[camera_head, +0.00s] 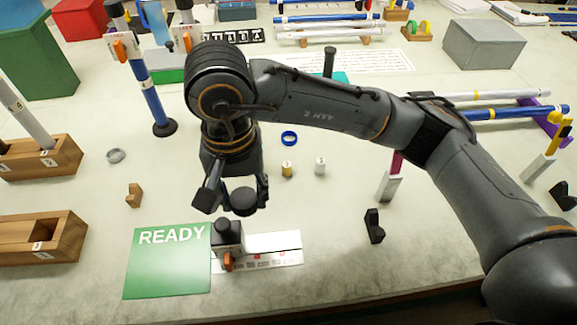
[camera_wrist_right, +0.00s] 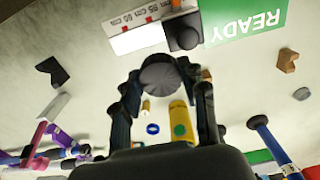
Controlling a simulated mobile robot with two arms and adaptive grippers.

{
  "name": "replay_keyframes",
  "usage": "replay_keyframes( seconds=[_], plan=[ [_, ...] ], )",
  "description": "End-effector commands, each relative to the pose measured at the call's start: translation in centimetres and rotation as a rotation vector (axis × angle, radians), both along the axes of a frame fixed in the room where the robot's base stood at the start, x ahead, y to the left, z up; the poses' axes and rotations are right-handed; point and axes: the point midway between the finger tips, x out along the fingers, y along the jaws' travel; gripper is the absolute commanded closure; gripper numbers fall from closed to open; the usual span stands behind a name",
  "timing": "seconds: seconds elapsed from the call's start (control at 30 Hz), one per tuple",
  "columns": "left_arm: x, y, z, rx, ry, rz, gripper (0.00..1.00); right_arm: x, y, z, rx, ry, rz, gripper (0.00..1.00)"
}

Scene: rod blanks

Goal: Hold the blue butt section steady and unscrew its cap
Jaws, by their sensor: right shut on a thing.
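My right gripper (camera_head: 237,200) hangs above the table behind the READY mat. It is shut on a dark round cap-like piece (camera_head: 243,203), whose ridged dark face shows between the fingers in the wrist view (camera_wrist_right: 160,73). I cannot tell whether this piece is the section's cap. My left gripper is not seen.
A green READY mat (camera_head: 168,272) and a white ruler stand (camera_head: 275,247) with a dark clamp (camera_head: 228,235) lie near the front edge. A blue ring (camera_head: 289,138) and small spools (camera_head: 320,166) lie behind. Wooden holders (camera_head: 50,157) stand left. Rods lie on supports right (camera_head: 505,113).

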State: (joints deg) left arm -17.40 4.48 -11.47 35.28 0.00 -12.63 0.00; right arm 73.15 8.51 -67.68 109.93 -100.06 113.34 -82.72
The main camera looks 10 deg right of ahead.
Motion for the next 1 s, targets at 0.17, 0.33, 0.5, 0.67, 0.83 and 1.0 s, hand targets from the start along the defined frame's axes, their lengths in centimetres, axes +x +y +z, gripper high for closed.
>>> replay_keyframes(
  seconds=[0.17,0.33,0.5,0.67,0.83,1.0],
  plan=[
    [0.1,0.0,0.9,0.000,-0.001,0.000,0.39,3.0,-1.2,-1.2,-0.002,0.005,-0.010,0.95],
    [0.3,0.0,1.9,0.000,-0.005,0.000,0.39,6.9,-2.8,-3.1,-0.002,0.005,-0.009,0.95],
    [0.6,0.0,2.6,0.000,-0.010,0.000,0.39,9.8,-4.0,-6.1,-0.003,0.006,-0.005,0.95],
    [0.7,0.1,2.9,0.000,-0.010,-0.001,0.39,11.4,-4.5,-8.2,-0.001,0.003,-0.002,0.95],
    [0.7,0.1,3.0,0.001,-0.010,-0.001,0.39,12.2,-4.8,-9.2,0.000,0.002,-0.002,0.95],
    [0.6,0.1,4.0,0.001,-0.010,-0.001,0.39,12.5,-5.0,-11.5,0.000,0.006,0.000,0.95]
  ],
)
